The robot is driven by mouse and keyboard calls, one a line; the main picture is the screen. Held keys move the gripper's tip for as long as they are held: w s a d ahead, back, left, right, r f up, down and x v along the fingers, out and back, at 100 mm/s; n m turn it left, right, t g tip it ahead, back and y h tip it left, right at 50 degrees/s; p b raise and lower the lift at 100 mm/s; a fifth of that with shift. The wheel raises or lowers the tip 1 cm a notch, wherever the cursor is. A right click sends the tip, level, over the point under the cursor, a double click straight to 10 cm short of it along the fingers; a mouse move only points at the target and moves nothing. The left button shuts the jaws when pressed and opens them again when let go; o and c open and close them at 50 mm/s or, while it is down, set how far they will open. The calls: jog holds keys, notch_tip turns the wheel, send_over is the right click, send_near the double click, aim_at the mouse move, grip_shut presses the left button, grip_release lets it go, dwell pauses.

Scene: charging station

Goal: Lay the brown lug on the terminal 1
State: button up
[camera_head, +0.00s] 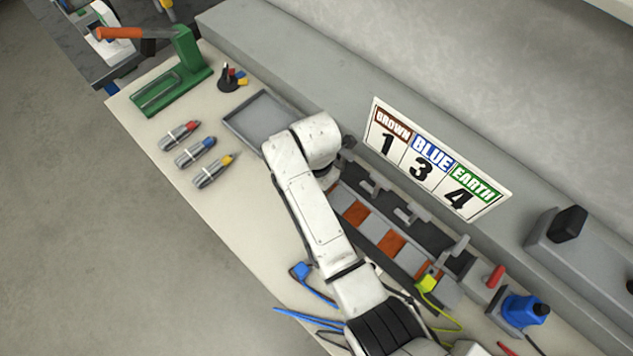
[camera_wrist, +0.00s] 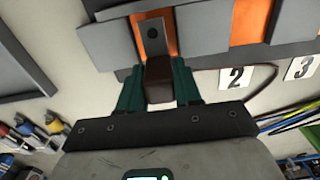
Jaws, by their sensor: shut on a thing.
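My gripper (camera_wrist: 158,88) has dark green fingers shut on the brown lug (camera_wrist: 157,70) in the wrist view. The lug's grey metal tongue with a hole points away from me. The tongue overlaps an orange terminal (camera_wrist: 171,45) between two grey blocks, the one left of the orange strip by the label 2 (camera_wrist: 235,77). I take it as terminal 1; its own label is hidden. I cannot tell whether the tongue touches the plate. In the head view my arm hides the gripper and lug.
A sign (camera_head: 434,160) reads brown 1, blue 3, earth 4. More orange terminals (camera_head: 390,243) show to the right of my arm.

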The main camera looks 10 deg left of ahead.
jog(key=shift+f+b, duration=0.35)
jog(key=shift+f, duration=0.35)
jog(key=o, duration=1.1)
notch_tip(320, 180, up, 11)
jog(key=shift+f+b, duration=0.1)
jog(key=shift+b, duration=0.3)
